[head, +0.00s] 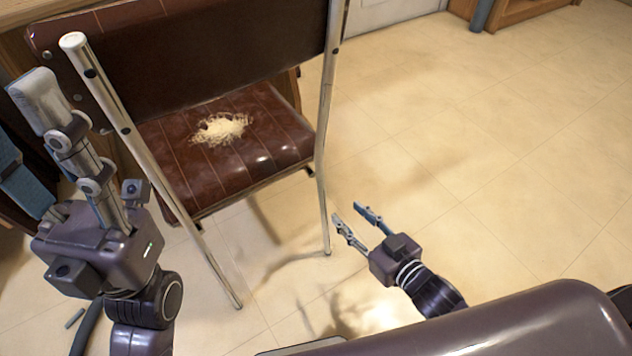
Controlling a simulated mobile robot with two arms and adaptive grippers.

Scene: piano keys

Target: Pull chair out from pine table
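The chair (270,118) has a dark brown padded seat, a brown backrest and shiny metal tubes. It stands upright with its back toward me, and a pale stringy patch (221,129) lies on the seat. A wooden edge, perhaps the pine table (14,22), shows at the top left behind the chair; most of it is hidden. My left gripper (31,137) is left of the chair's left tube, its fingers spread and nothing seen between them. My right gripper (347,212) is open and empty, low and just right of the chair's right rear leg. Neither clearly grips the chair.
The tiled floor (480,150) is clear to the right of the chair. A wooden cabinet (520,10) and a blue-grey post (481,14) stand at the top right. A pale door or panel (385,12) is at the top middle.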

